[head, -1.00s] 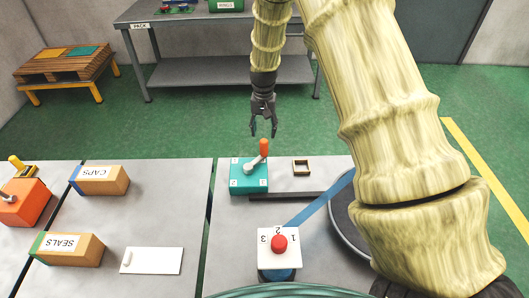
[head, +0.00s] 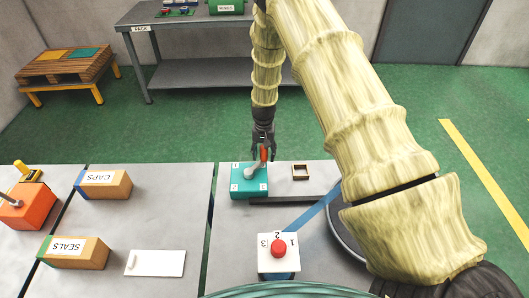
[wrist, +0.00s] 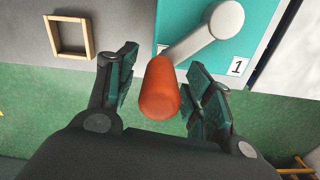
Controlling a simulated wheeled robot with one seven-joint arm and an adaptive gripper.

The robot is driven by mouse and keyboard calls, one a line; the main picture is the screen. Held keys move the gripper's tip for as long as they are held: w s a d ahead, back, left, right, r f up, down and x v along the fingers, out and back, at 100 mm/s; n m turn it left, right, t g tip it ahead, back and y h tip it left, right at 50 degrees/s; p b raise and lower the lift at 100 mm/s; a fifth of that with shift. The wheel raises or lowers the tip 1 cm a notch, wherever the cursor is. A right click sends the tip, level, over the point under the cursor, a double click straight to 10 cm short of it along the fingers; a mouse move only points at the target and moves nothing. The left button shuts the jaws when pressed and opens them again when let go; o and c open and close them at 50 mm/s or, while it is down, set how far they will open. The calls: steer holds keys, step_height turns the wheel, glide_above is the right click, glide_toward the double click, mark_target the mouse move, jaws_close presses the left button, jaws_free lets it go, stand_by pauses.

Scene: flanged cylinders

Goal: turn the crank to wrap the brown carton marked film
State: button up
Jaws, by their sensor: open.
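The crank sits on a teal box (head: 240,187) on the right-hand table, with a grey arm (head: 256,172) and an orange handle (head: 264,153). In the wrist view the orange handle (wrist: 160,92) lies between the two fingers of my gripper (wrist: 163,75). The fingers are open, with a gap showing on each side of the handle. In the head view my gripper (head: 263,150) hangs over the box's far edge. The box bears number labels, including 1 (wrist: 236,67). I see no carton marked film.
A small wooden frame (head: 300,171) lies right of the teal box. A white block with a red knob (head: 278,248) stands nearer. Cartons marked CAPS (head: 103,184) and SEALS (head: 73,252), a white plate (head: 156,263) and an orange box (head: 27,211) are left.

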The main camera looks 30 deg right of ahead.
steer(key=shift+f, duration=0.4)
jaws_close()
